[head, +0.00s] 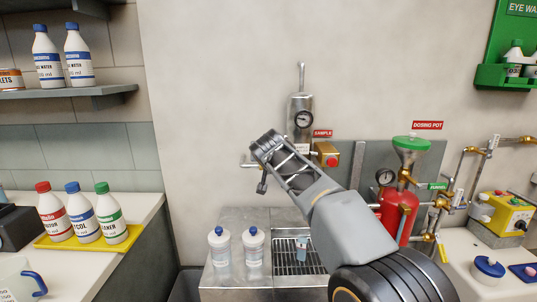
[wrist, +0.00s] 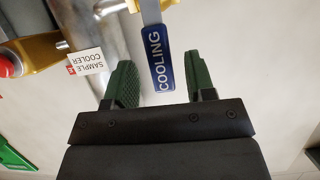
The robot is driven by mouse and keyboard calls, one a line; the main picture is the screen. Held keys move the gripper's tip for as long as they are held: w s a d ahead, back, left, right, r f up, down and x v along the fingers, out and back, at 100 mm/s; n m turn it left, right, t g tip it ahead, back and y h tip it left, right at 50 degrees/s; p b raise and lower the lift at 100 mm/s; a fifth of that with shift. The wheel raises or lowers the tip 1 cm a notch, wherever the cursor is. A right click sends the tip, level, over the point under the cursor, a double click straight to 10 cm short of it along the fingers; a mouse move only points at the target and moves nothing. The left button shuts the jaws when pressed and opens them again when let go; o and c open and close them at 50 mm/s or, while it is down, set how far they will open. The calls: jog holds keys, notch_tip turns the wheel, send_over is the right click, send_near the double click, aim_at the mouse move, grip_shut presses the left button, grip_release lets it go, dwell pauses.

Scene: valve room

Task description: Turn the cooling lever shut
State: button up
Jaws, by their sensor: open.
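The cooling lever (wrist: 163,62) shows in the wrist view as a flat bar with a blue sleeve marked COOLING. Its blue end lies between the two green-padded fingers of my gripper (wrist: 158,82), with a gap on each side, nearer the left finger. My gripper is open and holds nothing. In the head view my arm reaches up to the sample cooler (head: 300,103), a metal cylinder with a gauge. The lever cannot be made out there, and my wrist covers the area below the cooler.
In the wrist view a metal pipe (wrist: 105,30) and a SAMPLE COOLER tag (wrist: 87,62) are close to the left finger. A brass fitting with a red button (head: 331,161) is right of the cooler. Two white bottles (head: 253,245) stand below on the metal counter.

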jog(key=b+v, duration=0.1)
jog(key=v, duration=1)
jog(key=shift+s+r, duration=0.2)
jog(key=shift+s, duration=0.1)
jog(key=s+d+f+n+g+p, duration=0.1)
jog(key=s+d+f+n+g, duration=0.15)
jog(key=f, duration=0.35)
jog(key=s+d+f+n+g+p, duration=0.1)
jog(key=s+f+g, duration=0.15)
jog(key=f, duration=0.35)
jog(key=s+d+f+m+g+p, duration=0.2)
jog(key=s+d+p, duration=0.4)
jog(key=s, duration=0.3)
jog(key=s+d+f+m+g+p, duration=0.1)
jog(key=s+d+f+g+p, duration=0.1)
jog(key=s+d+p, duration=0.4)
jog(key=s+d+g, duration=0.1)
jog(key=s, duration=0.3)
jog(key=shift+s+d+m, duration=0.15)
jog(key=shift+d+m, duration=0.2)
jog(key=shift+d, duration=0.05)
